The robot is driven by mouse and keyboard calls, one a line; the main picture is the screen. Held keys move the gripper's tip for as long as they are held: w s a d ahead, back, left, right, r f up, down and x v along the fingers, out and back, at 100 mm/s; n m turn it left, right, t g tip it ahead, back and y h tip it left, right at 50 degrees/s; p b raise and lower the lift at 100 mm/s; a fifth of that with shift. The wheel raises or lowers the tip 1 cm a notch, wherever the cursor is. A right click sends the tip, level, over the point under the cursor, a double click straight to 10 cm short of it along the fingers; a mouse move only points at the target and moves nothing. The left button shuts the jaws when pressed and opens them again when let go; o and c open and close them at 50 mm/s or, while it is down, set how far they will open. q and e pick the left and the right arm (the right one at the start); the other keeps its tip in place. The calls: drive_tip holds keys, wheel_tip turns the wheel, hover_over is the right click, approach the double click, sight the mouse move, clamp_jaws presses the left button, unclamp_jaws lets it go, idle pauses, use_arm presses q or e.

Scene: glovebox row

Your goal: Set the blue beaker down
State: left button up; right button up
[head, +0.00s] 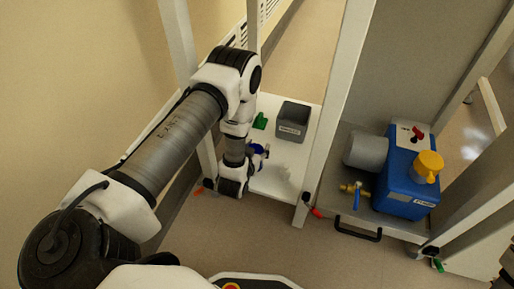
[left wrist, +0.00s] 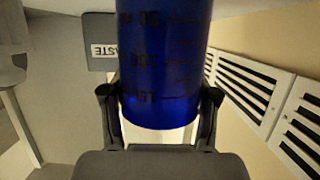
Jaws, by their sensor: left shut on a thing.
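The blue beaker (left wrist: 160,60) fills the upper middle of the left wrist view, with dark graduation marks on its side. My left gripper (left wrist: 160,98) is shut on it, one finger on each side. In the head view only a small blue part of the beaker (head: 257,149) shows beside my left gripper (head: 261,154), over the white shelf (head: 284,181). My wrist hides most of it there. I cannot tell whether the beaker touches the shelf. My right gripper is not in view.
A grey bin (head: 294,117) stands at the back of the shelf; its label reads "WASTE" in the left wrist view (left wrist: 103,50). A green object (head: 260,121) lies left of it. White frame posts flank the shelf. A blue pump (head: 404,180) stands right. The shelf's front is clear.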

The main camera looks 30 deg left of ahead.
use_arm(q)
drive_tip(key=o, duration=1.1)
drive_tip(key=shift+f, duration=0.1)
drive_tip(key=shift+c, duration=0.2)
drive_tip(key=shift+r, duration=0.25)
drive_tip(key=s+d+g+h+p, duration=0.1)
drive_tip(key=s+d+g, duration=0.2)
drive_tip(key=s, duration=0.7)
drive_tip(key=s+d+m+g+h+p, duration=0.1)
drive_tip(key=s+d+g+p, duration=0.1)
drive_tip(key=s+g, duration=0.4)
drive_tip(key=s+d+m+g+h+p, duration=0.1)
drive_tip(key=s+d+g+p, duration=0.1)
drive_tip(key=s, duration=1.2)
drive_tip(key=d+g, duration=0.1)
drive_tip(key=g, duration=0.1)
drive_tip(key=shift+s+d+g, duration=0.3)
drive_tip(key=shift+d, duration=0.1)
drive_tip(key=shift+f, duration=0.1)
